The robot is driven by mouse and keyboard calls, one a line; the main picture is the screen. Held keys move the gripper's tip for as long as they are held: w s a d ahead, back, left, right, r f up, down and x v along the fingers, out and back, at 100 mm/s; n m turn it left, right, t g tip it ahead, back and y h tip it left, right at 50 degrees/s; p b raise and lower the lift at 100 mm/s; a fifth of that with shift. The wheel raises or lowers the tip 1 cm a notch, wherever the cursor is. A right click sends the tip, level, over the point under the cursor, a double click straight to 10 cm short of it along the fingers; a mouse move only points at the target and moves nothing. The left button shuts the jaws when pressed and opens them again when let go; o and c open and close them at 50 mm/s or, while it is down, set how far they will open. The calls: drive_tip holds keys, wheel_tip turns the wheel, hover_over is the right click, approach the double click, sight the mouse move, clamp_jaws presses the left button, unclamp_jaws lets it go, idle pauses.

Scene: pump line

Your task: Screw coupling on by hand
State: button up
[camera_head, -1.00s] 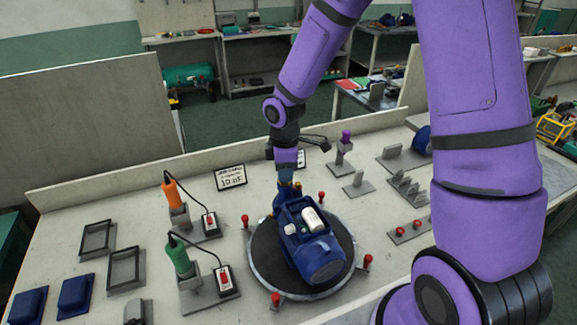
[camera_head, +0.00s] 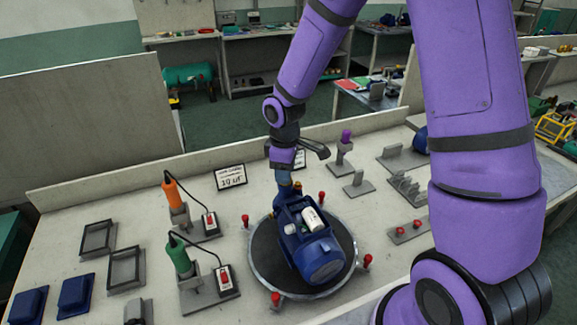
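The blue pump (camera_head: 318,262) lies on the round dark turntable (camera_head: 262,270) in the middle of the bench, with a white cylinder (camera_head: 313,219) on its top. My gripper (camera_head: 285,183) is at the far end of the pump, pointing down close to its end.
Orange (camera_head: 174,195) and green (camera_head: 181,259) handled tools stand in holders at the left. Red knobs (camera_head: 245,221) surround the turntable. Grey holders (camera_head: 357,184) and a purple-topped stand (camera_head: 345,144) are behind right.

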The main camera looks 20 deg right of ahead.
drive_tip(key=n, duration=0.3)
idle(0.5)
drive_tip(key=n, duration=0.3)
drive_tip(key=shift+n, duration=0.4)
drive_tip(key=n, duration=0.3)
idle(0.3)
drive_tip(key=shift+n, duration=0.3)
